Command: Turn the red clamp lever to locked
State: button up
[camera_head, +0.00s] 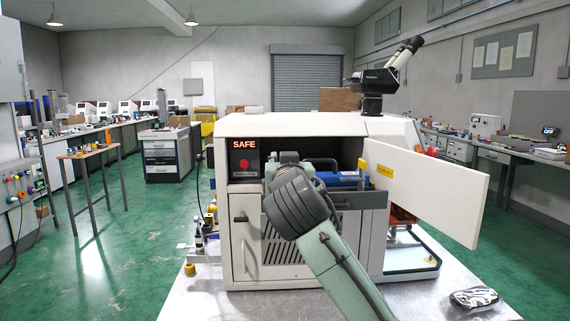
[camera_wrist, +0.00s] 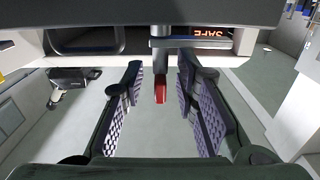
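The red clamp lever (camera_wrist: 160,88) shows in the wrist view as a short red end below a grey bar. It lies in the gap between the two fingers of my gripper (camera_wrist: 165,110), with space on both sides. The fingers are wide apart and hold nothing. In the head view my arm reaches to the front opening of the white machine (camera_head: 240,205). There it hides the fingertips, and I cannot make out the lever. The machine's display (camera_head: 246,144) reads SAFE; it shows upside down in the wrist view (camera_wrist: 210,32).
The machine's white door (camera_head: 425,185) stands open to the right. A red round knob (camera_head: 244,166) is below the display. A blue part (camera_head: 344,181) and a yellow upright piece (camera_head: 362,164) are inside the opening. A dark object (camera_head: 474,298) lies on the bench at front right.

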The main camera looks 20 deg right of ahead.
jog(key=shift+c, duration=0.5)
grip_shut()
